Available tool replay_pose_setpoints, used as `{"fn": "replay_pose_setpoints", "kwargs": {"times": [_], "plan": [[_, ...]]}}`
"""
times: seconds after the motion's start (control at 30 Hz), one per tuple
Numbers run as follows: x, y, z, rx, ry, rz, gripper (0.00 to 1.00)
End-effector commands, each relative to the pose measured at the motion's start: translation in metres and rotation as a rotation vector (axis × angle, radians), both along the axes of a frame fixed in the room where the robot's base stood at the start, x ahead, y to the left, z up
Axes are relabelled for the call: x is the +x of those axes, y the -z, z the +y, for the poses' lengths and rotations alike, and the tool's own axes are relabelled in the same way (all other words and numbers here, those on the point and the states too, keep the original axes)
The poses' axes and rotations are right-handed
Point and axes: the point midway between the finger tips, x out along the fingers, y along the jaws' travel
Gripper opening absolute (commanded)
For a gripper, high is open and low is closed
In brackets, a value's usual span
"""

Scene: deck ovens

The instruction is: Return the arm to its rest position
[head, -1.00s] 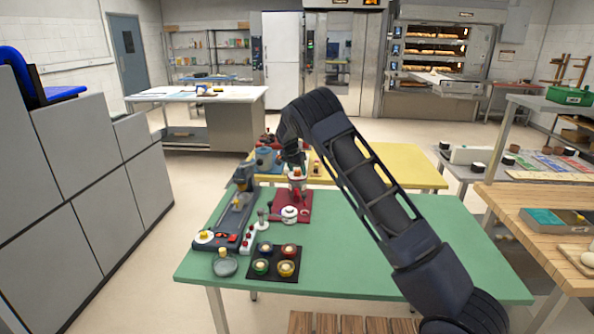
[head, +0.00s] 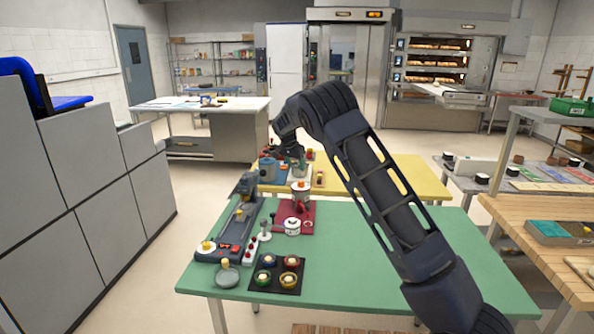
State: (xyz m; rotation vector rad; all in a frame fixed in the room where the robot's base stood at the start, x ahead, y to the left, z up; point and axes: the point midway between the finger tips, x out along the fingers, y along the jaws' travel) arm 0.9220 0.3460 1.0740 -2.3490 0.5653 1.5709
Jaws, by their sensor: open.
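My arm (head: 375,185) reaches up from the lower right over the green table and bends down at its far end. My gripper (head: 293,163) is small and dark there, pointing down, with its jaws open. It appears above and behind a red and silver device (head: 300,192) on a red mat; I cannot tell the exact gap. I see nothing held in it, though the fingertips are hard to make out against the things behind.
The green table (head: 370,265) holds a grey machine (head: 235,225), a dark tray (head: 277,287) with several small cups, and a white pot (head: 292,226). A yellow table (head: 405,172) stands behind. The green table's right part is clear. Grey cabinets (head: 90,185) stand left, a wooden table (head: 550,235) right.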

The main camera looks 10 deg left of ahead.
Motion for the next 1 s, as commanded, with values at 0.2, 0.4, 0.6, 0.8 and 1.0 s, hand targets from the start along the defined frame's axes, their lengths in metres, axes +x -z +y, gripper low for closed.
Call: {"fn": "replay_pose_setpoints", "kwargs": {"times": [0.2,0.4,0.6,0.8,1.0], "plan": [[-0.001,-0.003,0.001,0.000,0.000,0.000,0.55],[-0.001,-0.004,-0.002,0.002,0.001,0.000,0.55],[-0.006,-0.028,-0.038,0.025,0.003,0.020,0.55],[-0.026,-0.068,-0.104,0.067,-0.008,0.055,0.55],[-0.056,-0.104,-0.163,0.107,-0.034,0.080,0.55]]}}
